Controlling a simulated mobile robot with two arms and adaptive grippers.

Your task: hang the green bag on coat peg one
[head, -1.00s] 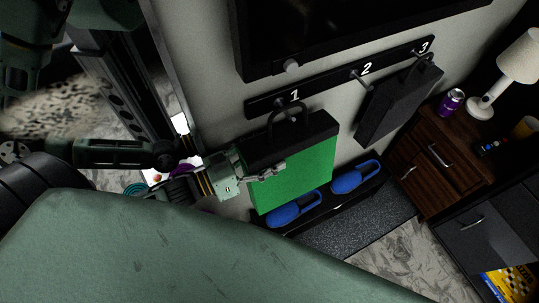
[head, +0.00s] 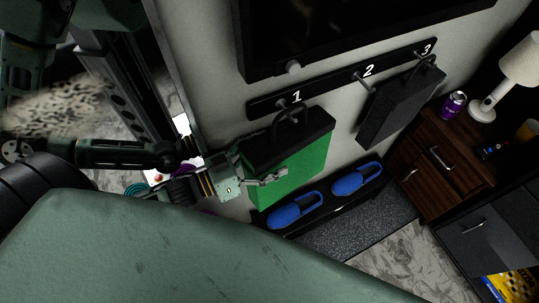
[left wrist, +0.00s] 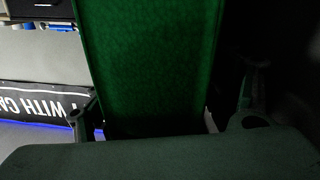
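The green bag (head: 290,178), with a black top and black handle (head: 289,117), is against the wall below peg one (head: 282,104) on the black peg rail (head: 330,82). Its handle loop reaches the peg and looks looped over it, but the contact is too dark to be sure. My left gripper (head: 277,177) is at the bag's left side, one finger across its green front. In the left wrist view the bag (left wrist: 150,60) stands between my left gripper's spread fingers (left wrist: 168,118), with a dark gap at the right finger. My right gripper is not in view.
A dark bag (head: 400,106) hangs at peg two or three. Blue shoes (head: 296,210) sit on a low black rack below. A wooden cabinet (head: 440,155) with a lamp (head: 520,60) and purple can (head: 453,104) stands right. A dark screen (head: 340,35) is above the rail.

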